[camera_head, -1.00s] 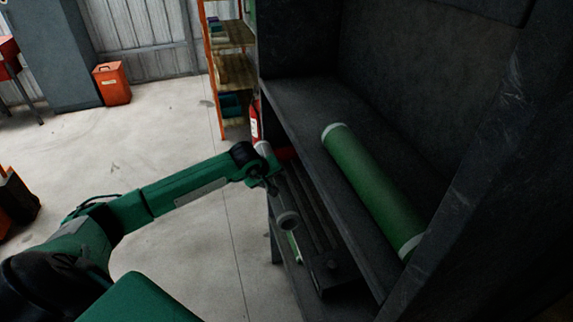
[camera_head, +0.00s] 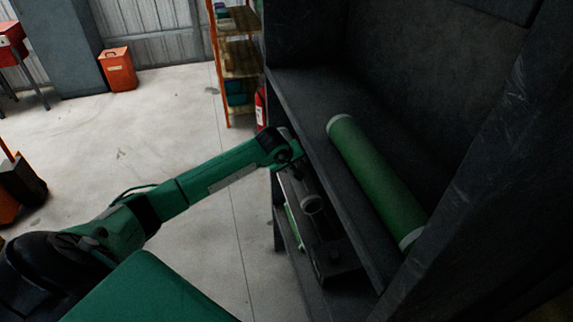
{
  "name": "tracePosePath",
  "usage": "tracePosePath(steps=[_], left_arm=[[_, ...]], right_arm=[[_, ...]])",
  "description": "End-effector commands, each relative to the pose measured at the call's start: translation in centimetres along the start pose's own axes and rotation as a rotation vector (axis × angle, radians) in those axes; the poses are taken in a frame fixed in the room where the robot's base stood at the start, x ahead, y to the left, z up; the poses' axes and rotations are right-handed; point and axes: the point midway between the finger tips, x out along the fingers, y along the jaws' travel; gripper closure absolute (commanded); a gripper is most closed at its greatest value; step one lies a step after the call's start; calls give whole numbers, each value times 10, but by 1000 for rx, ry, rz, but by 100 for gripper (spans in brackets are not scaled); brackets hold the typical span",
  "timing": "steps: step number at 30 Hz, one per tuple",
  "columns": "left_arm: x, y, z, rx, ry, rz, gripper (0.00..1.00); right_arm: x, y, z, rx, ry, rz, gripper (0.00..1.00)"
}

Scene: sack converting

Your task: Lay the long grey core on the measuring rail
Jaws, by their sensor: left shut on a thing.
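The long grey core (camera_head: 309,194) is held by my left gripper (camera_head: 292,166), which is shut on it. Its open round end points toward me, and its middle is partly hidden by the gripper. The dark measuring rail (camera_head: 334,262) lies along the lower shelf of the dark rack, with a block at its near end. The core lies over the rail in the picture and runs roughly along it. I cannot tell whether they touch. My right gripper is not in view.
A green roll with pale ends (camera_head: 378,182) lies on the shelf (camera_head: 318,150) just above and right of the rail. A fire extinguisher (camera_head: 260,108) and orange shelving (camera_head: 238,62) stand behind. The floor at left is mostly clear.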

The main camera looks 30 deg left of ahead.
Motion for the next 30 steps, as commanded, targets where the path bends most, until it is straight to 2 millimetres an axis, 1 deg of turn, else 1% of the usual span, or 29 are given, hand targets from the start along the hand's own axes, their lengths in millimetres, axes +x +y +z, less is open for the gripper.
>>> tracePosePath(steps=[1,17,18,30], left_arm=[[2,5,1,-1,0,3,87],[22,39,10,0,0,4,87],[27,34,11,-1,0,2,87],[52,19,22,0,0,3,87]], right_arm=[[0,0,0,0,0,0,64],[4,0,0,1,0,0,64],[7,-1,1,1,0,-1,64],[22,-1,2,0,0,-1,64]])
